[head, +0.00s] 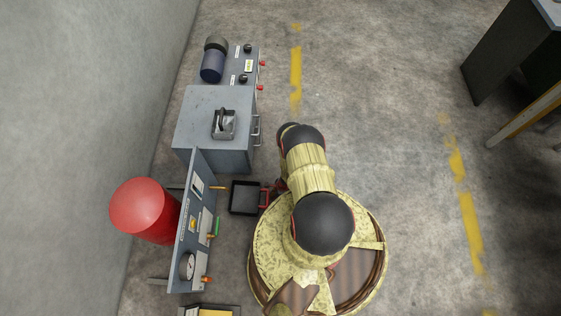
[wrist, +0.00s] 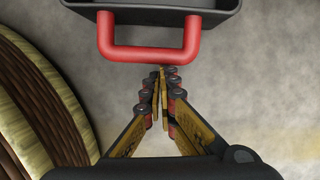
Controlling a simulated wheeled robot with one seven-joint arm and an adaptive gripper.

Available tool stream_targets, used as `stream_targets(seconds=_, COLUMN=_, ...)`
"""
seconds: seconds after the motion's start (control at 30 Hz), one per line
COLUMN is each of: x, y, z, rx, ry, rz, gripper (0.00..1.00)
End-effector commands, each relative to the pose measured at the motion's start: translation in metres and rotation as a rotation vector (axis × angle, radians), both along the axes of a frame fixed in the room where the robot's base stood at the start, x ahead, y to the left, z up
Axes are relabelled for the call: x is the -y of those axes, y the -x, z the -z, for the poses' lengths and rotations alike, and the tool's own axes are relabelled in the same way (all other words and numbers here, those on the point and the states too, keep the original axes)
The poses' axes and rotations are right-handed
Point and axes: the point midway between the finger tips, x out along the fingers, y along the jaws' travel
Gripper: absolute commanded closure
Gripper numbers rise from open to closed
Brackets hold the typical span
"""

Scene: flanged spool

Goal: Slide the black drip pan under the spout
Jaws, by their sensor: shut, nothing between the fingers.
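The black drip pan (head: 244,198) lies on the concrete floor beside the upright panel, with its red handle (head: 265,197) facing right. In the wrist view the pan (wrist: 220,6) shows at the top edge, and its red handle (wrist: 150,54) points toward my gripper. My gripper (wrist: 160,72) is shut and empty, its fingertips close to the middle of the handle bar; I cannot tell whether they touch. In the head view the gripper is mostly hidden by my arm. An orange spout-like fitting (head: 217,187) sticks out from the panel above the pan's left side.
The panel (head: 196,220) carries a gauge and a red tank (head: 145,208) stands behind it. A grey cabinet (head: 215,125) stands beyond the pan. The flanged spool (head: 372,290) stands right beside the pan; its rim (wrist: 40,100) fills the wrist view's left.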

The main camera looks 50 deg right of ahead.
Motion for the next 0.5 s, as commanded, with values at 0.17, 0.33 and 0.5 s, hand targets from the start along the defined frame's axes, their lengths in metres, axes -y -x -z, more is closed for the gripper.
stream_targets(seconds=0.17, x=-0.023, y=-0.025, z=0.002, rx=0.002, ry=0.001, rz=-0.006, gripper=1.00)
stream_targets(seconds=0.33, x=-0.035, y=-0.036, z=0.002, rx=0.000, ry=-0.001, rz=-0.001, gripper=1.00)
stream_targets(seconds=0.5, x=-0.037, y=-0.038, z=0.002, rx=0.001, ry=-0.001, rz=0.000, gripper=1.00)
